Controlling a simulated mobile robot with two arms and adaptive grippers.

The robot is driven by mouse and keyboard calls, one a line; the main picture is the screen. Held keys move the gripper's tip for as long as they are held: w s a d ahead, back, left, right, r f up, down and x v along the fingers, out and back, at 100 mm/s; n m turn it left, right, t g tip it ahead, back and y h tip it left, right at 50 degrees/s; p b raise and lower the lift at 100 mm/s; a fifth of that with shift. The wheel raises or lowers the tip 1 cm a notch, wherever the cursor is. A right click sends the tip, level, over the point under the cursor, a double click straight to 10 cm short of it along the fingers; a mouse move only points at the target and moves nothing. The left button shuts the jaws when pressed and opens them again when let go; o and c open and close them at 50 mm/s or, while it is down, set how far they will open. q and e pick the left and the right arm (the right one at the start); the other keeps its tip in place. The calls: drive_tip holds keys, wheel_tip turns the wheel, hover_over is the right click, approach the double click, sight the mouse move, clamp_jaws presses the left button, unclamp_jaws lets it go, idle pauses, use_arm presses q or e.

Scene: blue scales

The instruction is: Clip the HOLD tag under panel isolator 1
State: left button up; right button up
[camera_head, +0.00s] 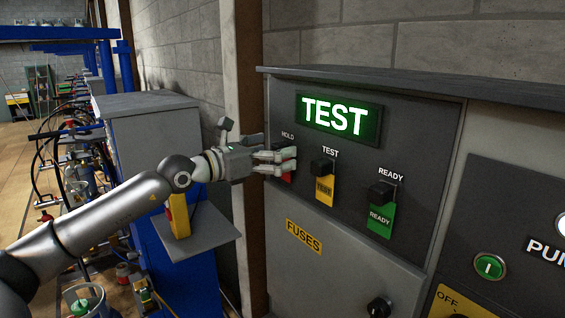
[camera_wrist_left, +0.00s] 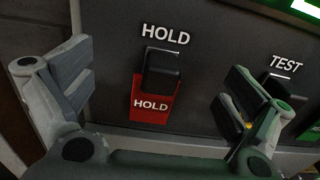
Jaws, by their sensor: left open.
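The red HOLD tag (camera_wrist_left: 152,108) hangs directly under the black isolator switch (camera_wrist_left: 161,69) labelled HOLD, upright against the dark panel. In the head view only a red sliver of the tag (camera_head: 287,177) shows behind my fingers. My left gripper (camera_head: 291,160) is at the panel's left end. Its fingers are open and apart, one on each side of the HOLD switch and tag in the wrist view, with nothing between them touching. A yellow TEST tag (camera_head: 324,189) and a green READY tag (camera_head: 380,219) hang under the other two switches. My right gripper is out of view.
A lit green TEST display (camera_head: 338,117) is above the switches. A FUSES label (camera_head: 304,237), a black knob (camera_head: 379,307) and a green button (camera_head: 490,267) are lower down. A grey shelf (camera_head: 205,240) holds a yellow and red object (camera_head: 179,216) left of the panel.

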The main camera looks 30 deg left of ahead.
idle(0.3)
use_arm(q)
drive_tip(key=shift+c, duration=0.3)
drive_tip(key=shift+s, duration=0.15)
clamp_jaws()
drive_tip(key=shift+b, duration=0.35)
drive_tip(key=shift+b+v, duration=2.85)
drive_tip(key=shift+b, duration=1)
